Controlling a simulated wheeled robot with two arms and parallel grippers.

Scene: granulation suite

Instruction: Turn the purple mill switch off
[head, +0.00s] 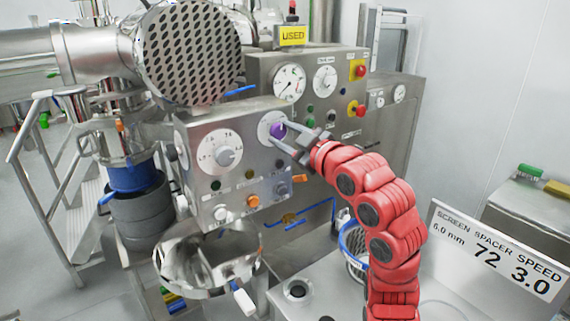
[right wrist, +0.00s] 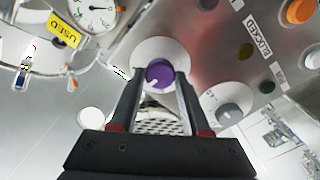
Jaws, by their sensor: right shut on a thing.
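The purple mill switch (head: 277,130) is a round knob on a pale dial plate, at the upper right of the front steel control box (head: 188,143). My right gripper (head: 281,138), on the red arm, reaches it from the right. In the right wrist view the purple knob (right wrist: 159,73) sits between the two fingers of the gripper (right wrist: 160,78), which are shut on its sides. A short white mark on the knob points to the lower left in that view. The lettering around the dial cannot be read. My left gripper is not in view.
A larger white dial (head: 219,156) is left of the purple switch, with orange and white buttons below. A taller panel behind holds a gauge (head: 289,83) and a red emergency button (head: 360,71). A steel bowl (head: 190,262) is below. A lettered sign (head: 497,250) stands at right.

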